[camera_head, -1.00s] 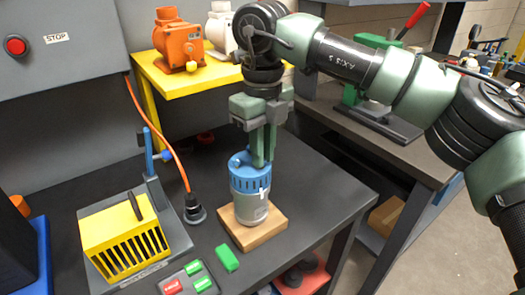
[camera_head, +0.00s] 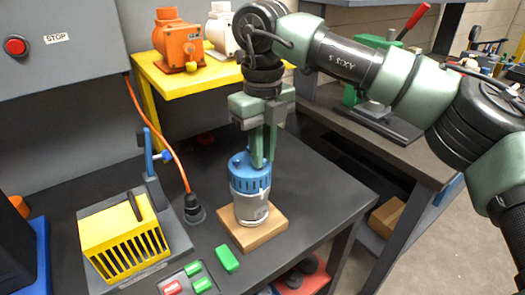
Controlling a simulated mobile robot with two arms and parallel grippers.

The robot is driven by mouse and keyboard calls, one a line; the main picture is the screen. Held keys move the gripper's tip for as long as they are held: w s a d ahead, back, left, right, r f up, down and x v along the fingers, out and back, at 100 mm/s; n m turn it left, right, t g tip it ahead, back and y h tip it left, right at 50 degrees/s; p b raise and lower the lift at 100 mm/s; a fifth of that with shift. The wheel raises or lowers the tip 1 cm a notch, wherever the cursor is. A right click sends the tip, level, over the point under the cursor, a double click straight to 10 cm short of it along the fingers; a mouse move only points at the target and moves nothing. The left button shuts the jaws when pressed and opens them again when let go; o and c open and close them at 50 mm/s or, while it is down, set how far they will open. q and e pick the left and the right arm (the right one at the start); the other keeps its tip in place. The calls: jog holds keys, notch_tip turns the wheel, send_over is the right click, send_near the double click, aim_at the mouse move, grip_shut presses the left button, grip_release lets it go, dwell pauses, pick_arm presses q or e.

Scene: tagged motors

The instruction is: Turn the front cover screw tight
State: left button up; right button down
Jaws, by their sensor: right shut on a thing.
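A motor stands upright with a blue, slotted front cover (camera_head: 249,181) on top of its light grey body (camera_head: 250,207). It rests on a square wooden block (camera_head: 251,234) at the table's front. My right gripper (camera_head: 263,160) comes down from above, its two green fingers shut at the top of the blue cover. The exact contact and any separate screw are hidden by the fingers. My left gripper is not in view.
A yellow slotted box (camera_head: 124,240) stands on a grey base at the left, beside a black plug-like end (camera_head: 194,210) on an orange cable. Green and red blocks (camera_head: 227,259) lie in front. A yellow shelf (camera_head: 195,82) behind carries orange and white motors. The table right of the block is clear.

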jog(key=shift+w+r, duration=0.1)
jog(key=shift+r, duration=0.05)
dwell(0.8)
jog(key=c, duration=1.4)
grip_release()
jog(key=shift+r, duration=3.85)
